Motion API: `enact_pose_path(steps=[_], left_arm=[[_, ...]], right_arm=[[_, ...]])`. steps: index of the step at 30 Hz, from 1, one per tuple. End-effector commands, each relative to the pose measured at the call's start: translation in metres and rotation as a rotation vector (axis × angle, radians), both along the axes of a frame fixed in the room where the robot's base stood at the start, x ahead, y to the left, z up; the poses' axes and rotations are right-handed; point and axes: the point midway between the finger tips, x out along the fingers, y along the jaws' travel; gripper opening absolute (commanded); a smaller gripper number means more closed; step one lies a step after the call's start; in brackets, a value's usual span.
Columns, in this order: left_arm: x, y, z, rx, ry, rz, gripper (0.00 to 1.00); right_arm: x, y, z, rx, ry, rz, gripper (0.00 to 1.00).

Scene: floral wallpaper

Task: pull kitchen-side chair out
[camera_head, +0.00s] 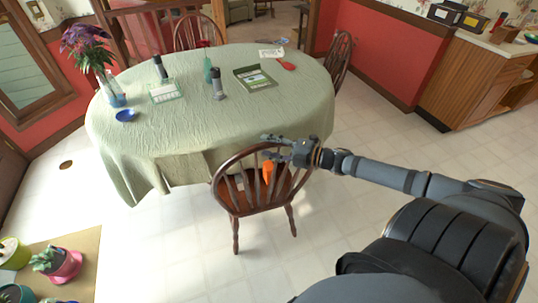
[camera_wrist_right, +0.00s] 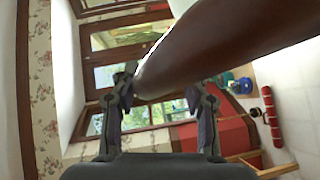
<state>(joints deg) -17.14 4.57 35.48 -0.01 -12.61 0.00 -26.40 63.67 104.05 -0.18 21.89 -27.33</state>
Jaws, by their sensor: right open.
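A dark wooden chair (camera_head: 250,203) with a spindle back stands at the near side of the cloth-covered table (camera_head: 140,135), its back toward me. My right gripper (camera_head: 276,148) reaches in from the right, at the top of this chair's back. In the right wrist view, the open fingers of my right gripper (camera_wrist_right: 158,98) stand apart, and a brown curved wooden rail (camera_wrist_right: 215,38) crosses close in front, over the gap between them. I cannot tell whether they touch it. My left gripper is not in view.
Other chairs stand at the table's right (camera_head: 340,62) and back (camera_head: 197,32). A wooden cabinet (camera_head: 478,85) stands at the right. An orange object (camera_head: 268,171) shows at the near chair's back. Potted plants (camera_head: 62,263) are at lower left. The tiled floor around the near chair is clear.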

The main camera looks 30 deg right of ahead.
Motion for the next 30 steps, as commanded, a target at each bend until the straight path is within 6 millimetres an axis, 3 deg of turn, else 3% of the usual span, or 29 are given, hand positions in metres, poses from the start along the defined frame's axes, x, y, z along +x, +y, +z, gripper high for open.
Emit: enact_pose_path(steps=[11,21,30], left_arm=[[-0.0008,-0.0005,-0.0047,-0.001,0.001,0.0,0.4],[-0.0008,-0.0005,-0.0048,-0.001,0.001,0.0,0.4],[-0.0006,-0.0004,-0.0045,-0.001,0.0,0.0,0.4]], right_arm=[[0.0035,0.0018,0.0005,0.0,0.001,-0.002,0.44],[0.0033,0.0017,0.0002,0.0,0.001,-0.002,0.0],[0.0032,0.0018,0.0001,0.0,0.001,-0.002,0.0]])
